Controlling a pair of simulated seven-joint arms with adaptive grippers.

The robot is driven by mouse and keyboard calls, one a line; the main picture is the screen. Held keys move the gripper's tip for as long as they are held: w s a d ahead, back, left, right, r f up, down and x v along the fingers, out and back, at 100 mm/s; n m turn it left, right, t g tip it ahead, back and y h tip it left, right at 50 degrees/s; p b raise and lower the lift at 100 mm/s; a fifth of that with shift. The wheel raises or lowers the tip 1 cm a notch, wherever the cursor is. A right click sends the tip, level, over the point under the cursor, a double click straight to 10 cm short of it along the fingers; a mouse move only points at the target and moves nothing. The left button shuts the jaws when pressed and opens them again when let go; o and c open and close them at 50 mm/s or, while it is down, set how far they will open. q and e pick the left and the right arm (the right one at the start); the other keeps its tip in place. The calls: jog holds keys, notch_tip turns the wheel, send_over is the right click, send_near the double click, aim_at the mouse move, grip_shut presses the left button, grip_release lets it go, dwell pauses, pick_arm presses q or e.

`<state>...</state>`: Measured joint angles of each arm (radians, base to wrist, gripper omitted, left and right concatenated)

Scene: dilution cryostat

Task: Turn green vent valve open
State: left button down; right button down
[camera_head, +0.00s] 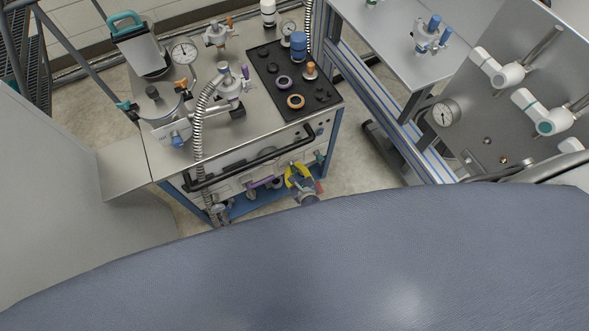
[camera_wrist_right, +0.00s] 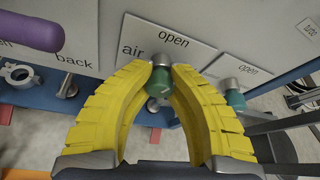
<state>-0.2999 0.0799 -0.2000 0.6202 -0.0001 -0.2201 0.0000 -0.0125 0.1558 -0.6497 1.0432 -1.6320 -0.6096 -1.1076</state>
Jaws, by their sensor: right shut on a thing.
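In the right wrist view, a green valve handle (camera_wrist_right: 159,83) sticks out on a metal stem from a white panel plate (camera_wrist_right: 165,35) reading "air" and "open". My right gripper (camera_wrist_right: 160,69) has its yellow ribbed fingers closed around this handle near their tips. In the head view, my right gripper (camera_head: 297,176) shows yellow at the front of the steel cart, and hides the held handle there. A second green handle (camera_wrist_right: 233,97) sits to the right under another "open" plate (camera_wrist_right: 243,70), apart from the fingers. My left gripper is not in view.
A purple handle (camera_wrist_right: 30,32) lies left of the fingers in the wrist view. A black rail (camera_head: 250,160) runs along the cart front above my gripper. A corrugated metal hose (camera_head: 200,115) hangs over the cart's front edge. Bare floor (camera_head: 355,150) lies right of the cart.

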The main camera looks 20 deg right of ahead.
jog(key=shift+s+a+f+n+h, duration=0.1)
jog(key=shift+s+f+n+h, duration=0.25)
jog(key=shift+n+h, duration=0.45)
jog(key=shift+n, duration=0.4)
jog(key=c, duration=1.5)
grip_release()
jog(key=shift+c, duration=0.2)
jog(key=o, duration=0.4)
jog(key=shift+w+r, duration=0.2)
jog(key=shift+w, duration=0.05)
jog(key=d+v, duration=0.1)
jog(key=v, duration=1.1)
jog(key=shift+a+f, duration=0.2)
jog(key=shift+a, duration=0.05)
jog(key=shift+s, duration=0.15)
